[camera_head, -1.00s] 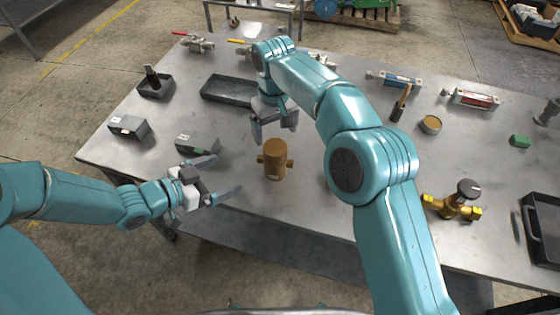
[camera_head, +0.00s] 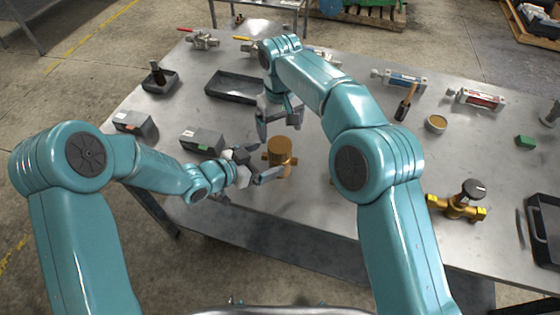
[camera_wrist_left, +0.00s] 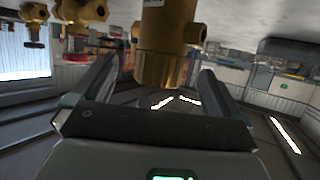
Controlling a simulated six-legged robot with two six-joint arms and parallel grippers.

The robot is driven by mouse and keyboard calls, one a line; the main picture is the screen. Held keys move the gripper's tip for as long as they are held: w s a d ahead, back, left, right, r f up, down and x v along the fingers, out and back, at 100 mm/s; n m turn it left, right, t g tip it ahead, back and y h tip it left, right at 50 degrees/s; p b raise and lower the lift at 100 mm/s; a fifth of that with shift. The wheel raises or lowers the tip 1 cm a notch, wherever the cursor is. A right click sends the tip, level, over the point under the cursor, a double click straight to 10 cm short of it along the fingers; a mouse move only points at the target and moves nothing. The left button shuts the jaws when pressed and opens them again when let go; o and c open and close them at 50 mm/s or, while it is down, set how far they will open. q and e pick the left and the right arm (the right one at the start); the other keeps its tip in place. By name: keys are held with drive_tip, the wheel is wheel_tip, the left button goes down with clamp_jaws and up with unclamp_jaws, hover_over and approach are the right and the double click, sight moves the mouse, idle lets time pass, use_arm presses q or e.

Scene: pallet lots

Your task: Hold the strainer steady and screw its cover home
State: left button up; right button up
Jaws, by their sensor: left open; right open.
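The brass strainer (camera_head: 281,170) stands upright on the metal table, with short ports at its sides. Its round cover (camera_head: 280,146) appears to sit on top; how tightly it is threaded cannot be seen. My left gripper (camera_head: 262,164) is open at the strainer's left and near side. In the left wrist view the strainer (camera_wrist_left: 168,30) and cover (camera_wrist_left: 162,68) show upside down between the open fingers, and no grip is visible. My right gripper (camera_head: 280,130) is open and points down just behind and above the strainer, apart from it.
Grey blocks (camera_head: 202,141) lie left of the strainer, and an empty black tray (camera_head: 232,88) lies behind. A brass valve with a dark knob (camera_head: 458,203), a round tin (camera_head: 437,123) and a black tray (camera_head: 545,228) are at the right. The table's near edge is close.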

sight(270, 155)
use_arm(q)
drive_tip(key=x, duration=0.3)
drive_tip(key=shift+w+f, duration=0.15)
drive_tip(key=shift+w, duration=0.15)
use_arm(e)
drive_tip(key=shift+w+a+f, duration=0.15)
drive_tip(key=shift+w, duration=0.1)
use_arm(q)
drive_tip(key=shift+d, duration=0.25)
use_arm(e)
drive_tip(key=shift+s, duration=0.2)
use_arm(q)
drive_tip(key=shift+w+f, duration=0.1)
drive_tip(key=shift+w, duration=0.05)
drive_tip(key=shift+c, duration=0.7)
use_arm(e)
drive_tip(key=shift+w, duration=0.15)
use_arm(q)
drive_tip(key=c, duration=0.5)
clamp_jaws()
use_arm(e)
drive_tip(key=n, duration=0.4)
drive_tip(key=shift+n, duration=0.3)
